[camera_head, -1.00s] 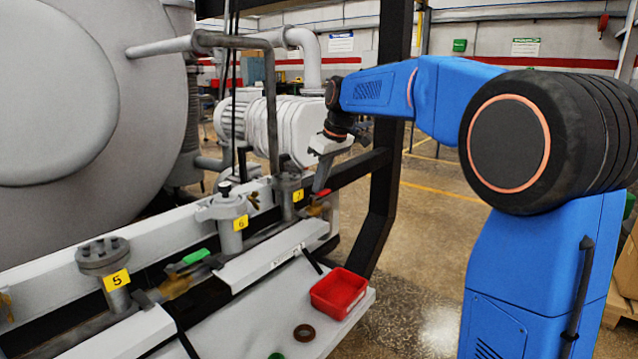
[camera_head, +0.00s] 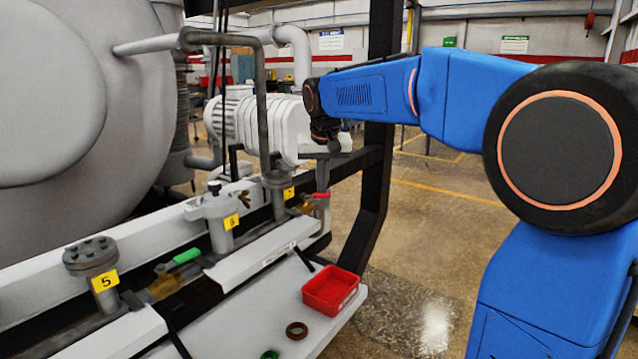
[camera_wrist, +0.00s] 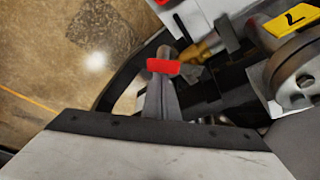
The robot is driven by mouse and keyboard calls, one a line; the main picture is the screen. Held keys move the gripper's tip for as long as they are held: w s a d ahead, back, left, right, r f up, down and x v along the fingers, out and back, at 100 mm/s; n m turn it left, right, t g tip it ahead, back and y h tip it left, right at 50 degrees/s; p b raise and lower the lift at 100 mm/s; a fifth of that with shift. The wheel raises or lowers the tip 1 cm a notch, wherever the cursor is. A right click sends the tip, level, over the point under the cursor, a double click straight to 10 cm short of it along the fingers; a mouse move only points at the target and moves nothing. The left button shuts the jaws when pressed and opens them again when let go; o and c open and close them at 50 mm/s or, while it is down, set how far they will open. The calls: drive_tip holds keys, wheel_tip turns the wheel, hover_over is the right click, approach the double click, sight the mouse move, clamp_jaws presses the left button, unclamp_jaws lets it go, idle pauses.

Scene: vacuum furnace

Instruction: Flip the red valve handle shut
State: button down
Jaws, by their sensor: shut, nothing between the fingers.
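The red valve handle (camera_head: 321,195) is at the far right end of the pipe row, just past the post with the yellow 7 label (camera_head: 289,193). In the wrist view the red handle (camera_wrist: 163,67) shows right at the tips of my gripper (camera_wrist: 161,98), with the brass valve body (camera_wrist: 197,50) to its right. My gripper (camera_head: 322,178) points down, fingers together and empty, just above the handle. Whether the fingertips touch the handle cannot be told. The fingers hide part of the area beneath them.
A green valve handle (camera_head: 187,256) lies between the posts labelled 5 (camera_head: 104,281) and 6 (camera_head: 231,221). A black frame post (camera_head: 372,190) stands close right of the gripper.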

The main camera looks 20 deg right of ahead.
drive_tip(key=s+m, duration=0.1)
drive_tip(key=m, duration=0.1)
drive_tip(key=m+h, duration=0.1)
drive_tip(key=shift+s+a+m+g, duration=0.1)
drive_tip(key=shift+s+m+g, duration=0.2)
drive_tip(key=shift+s+m, duration=0.1)
drive_tip(key=shift+s+a+m+h, duration=0.15)
drive_tip(key=shift+s+m+h, duration=0.3)
drive_tip(key=shift+m, duration=0.65)
drive_tip(key=shift+s+a, duration=0.2)
drive_tip(key=shift+s, duration=0.3)
drive_tip(key=shift+s+a+f, duration=0.1)
drive_tip(key=shift+s+a, duration=0.05)
drive_tip(key=w+d, duration=0.3)
drive_tip(key=d, duration=0.1)
drive_tip(key=a+v, duration=0.1)
drive_tip(key=v, duration=0.9)
